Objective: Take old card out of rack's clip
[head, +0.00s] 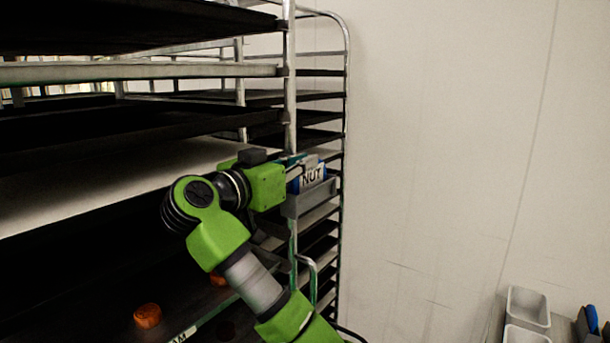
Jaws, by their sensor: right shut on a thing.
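The card (312,176), white and blue with the letters "NUY" showing, stands upright in the grey clip (311,199) on the rack's front post. My right gripper (291,163) is at the card's upper left edge and is shut on it. The card's lower part is hidden inside the clip, and the green arm hides part of its left side. The rack (291,100) is a tall metal frame with dark trays. My left gripper is not in view.
An orange-brown round piece (147,316) lies on a lower tray. Grey bins (528,308) stand at the lower right, with blue and dark items beside them. A plain pale wall (450,150) is behind, and the space right of the rack looks clear.

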